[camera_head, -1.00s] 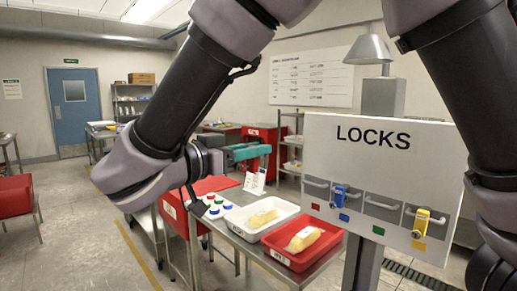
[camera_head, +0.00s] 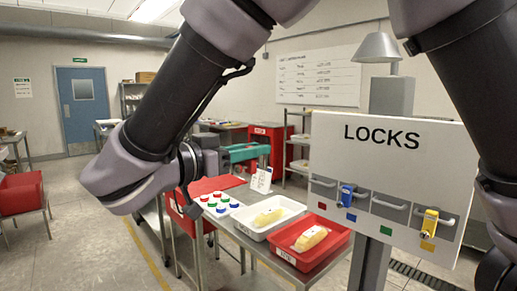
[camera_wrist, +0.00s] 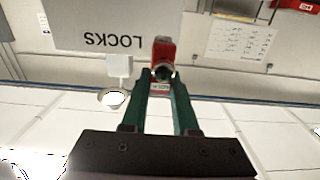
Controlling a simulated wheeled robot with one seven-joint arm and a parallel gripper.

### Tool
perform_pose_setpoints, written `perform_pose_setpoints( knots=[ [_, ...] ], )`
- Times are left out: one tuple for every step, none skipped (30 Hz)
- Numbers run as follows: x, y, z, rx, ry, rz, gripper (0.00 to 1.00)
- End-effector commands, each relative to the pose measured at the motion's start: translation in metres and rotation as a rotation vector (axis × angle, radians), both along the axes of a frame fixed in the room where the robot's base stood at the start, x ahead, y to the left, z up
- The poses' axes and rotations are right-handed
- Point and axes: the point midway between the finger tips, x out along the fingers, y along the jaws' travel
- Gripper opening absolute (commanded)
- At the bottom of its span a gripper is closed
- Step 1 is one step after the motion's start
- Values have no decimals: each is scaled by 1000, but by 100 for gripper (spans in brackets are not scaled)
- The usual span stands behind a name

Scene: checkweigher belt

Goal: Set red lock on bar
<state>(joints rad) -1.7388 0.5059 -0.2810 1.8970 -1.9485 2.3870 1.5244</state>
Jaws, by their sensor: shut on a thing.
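My gripper (camera_head: 246,153), with green fingers, is left of the white LOCKS board (camera_head: 382,155) in the head view. In the wrist view my gripper (camera_wrist: 160,82) is shut on the red lock (camera_wrist: 163,52), held at the fingertips. In the head view the red lock cannot be told from the red equipment behind. The board has a row of grey bars over coloured squares. The bar (camera_head: 323,183) over the red square (camera_head: 321,205) is empty. A blue lock (camera_head: 346,195) hangs over the blue square, a yellow lock (camera_head: 430,222) over the yellow one. The bar over green is empty.
A steel table below holds a white tray (camera_head: 250,228), a red tray (camera_head: 283,252) and several coloured buttons on a white plate. A small white card (camera_head: 262,180) stands at its back. The board stands on a post at the right.

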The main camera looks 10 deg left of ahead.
Motion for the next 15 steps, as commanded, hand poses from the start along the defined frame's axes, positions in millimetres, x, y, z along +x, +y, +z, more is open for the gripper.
perform_pose_setpoints(
  knots=[
    [-4,3,0,2,-1,2,0],
    [-6,4,0,3,-1,1,0],
    [-8,6,0,2,0,1,0],
    [-10,8,0,2,-1,1,0],
    [-12,10,0,1,-1,2,0],
    [-14,12,0,2,-1,2,0],
    [-16,13,0,2,-1,1,0],
    [-18,14,0,2,-2,1,0],
    [-21,16,0,2,-1,0,0],
    [-22,18,0,1,-1,0,0],
    [-24,19,0,1,-1,1,0],
    [-27,21,0,2,-1,2,0],
    [-29,23,0,3,-1,2,0],
    [-31,24,0,3,-1,1,0],
    [-33,26,0,2,-1,1,0]
  ],
)
